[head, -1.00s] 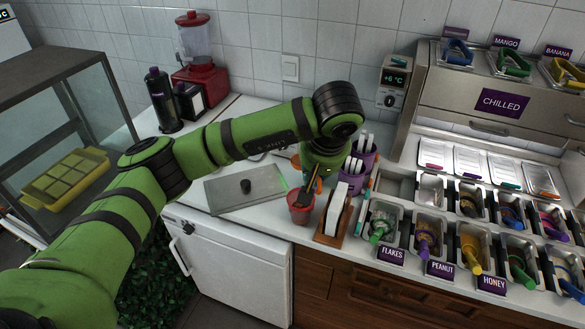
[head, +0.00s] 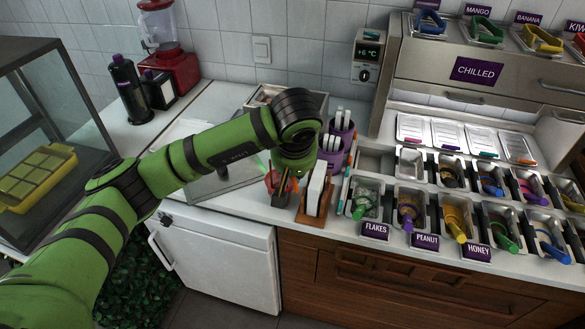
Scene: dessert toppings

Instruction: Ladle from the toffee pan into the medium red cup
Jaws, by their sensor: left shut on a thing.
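The red cup (head: 270,181) stands on the white counter, left of the white card stand, mostly hidden by my gripper. My left gripper (head: 284,189) points down at the cup, its dark fingers shut on it. The contact is small and partly hidden in the head view. Topping pans with coloured ladles stand at the right; labels for flakes, peanut and honey show on the front row. I cannot make out a toffee label. My right gripper is not in view.
The wooden card stand (head: 317,194) is close to the right of my left gripper. A purple holder (head: 334,154) stands behind it. The red blender (head: 172,72) is at the back left.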

